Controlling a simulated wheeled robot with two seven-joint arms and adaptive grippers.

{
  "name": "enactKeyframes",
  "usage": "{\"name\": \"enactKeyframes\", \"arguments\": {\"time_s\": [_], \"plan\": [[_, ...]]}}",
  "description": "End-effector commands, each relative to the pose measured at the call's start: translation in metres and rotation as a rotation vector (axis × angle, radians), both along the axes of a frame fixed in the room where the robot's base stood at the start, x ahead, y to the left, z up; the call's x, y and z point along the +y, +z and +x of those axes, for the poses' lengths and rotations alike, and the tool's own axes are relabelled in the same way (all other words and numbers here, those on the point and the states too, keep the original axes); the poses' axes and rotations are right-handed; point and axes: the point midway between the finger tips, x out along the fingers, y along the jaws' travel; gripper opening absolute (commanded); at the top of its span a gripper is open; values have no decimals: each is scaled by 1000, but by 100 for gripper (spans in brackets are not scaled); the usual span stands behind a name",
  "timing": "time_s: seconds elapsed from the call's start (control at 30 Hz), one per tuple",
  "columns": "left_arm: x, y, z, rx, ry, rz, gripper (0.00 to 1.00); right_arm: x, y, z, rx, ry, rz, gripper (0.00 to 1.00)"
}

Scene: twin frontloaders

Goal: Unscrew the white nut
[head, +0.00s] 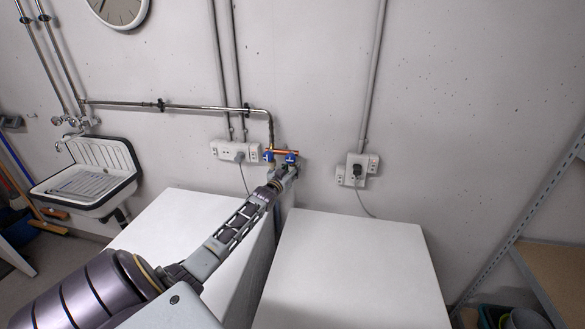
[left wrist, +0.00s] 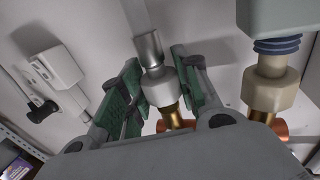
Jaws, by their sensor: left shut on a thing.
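My left gripper (head: 284,178) reaches across the gap between two white machines to the pipework at the wall. A second cream-white nut (left wrist: 270,89), with a blue-ribbed grey hose end, is beside the gripper on the right. In the head view the nuts are hidden by the gripper. My right gripper is not in view.
The left machine (head: 180,225) and right machine (head: 350,265) stand below. Wall sockets (head: 236,152) flank the pipes, a sink (head: 95,178) is at left and a shelf (head: 555,265) at right.

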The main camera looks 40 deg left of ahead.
Motion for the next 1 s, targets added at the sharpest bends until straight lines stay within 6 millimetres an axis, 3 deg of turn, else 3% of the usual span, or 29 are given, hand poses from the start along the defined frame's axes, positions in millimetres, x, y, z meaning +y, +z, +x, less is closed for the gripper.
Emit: {"name": "enactKeyframes", "arguments": {"time_s": [0.8,0.83,0.93,1.0], "plan": [[-2,-1,0,1,-81,-2,11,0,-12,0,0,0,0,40],[-2,-1,0,1,-81,-2,36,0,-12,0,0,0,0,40],[-2,-1,0,2,-80,-2,48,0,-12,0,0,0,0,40],[-2,-1,0,2,-79,-2,49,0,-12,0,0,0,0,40]]}}
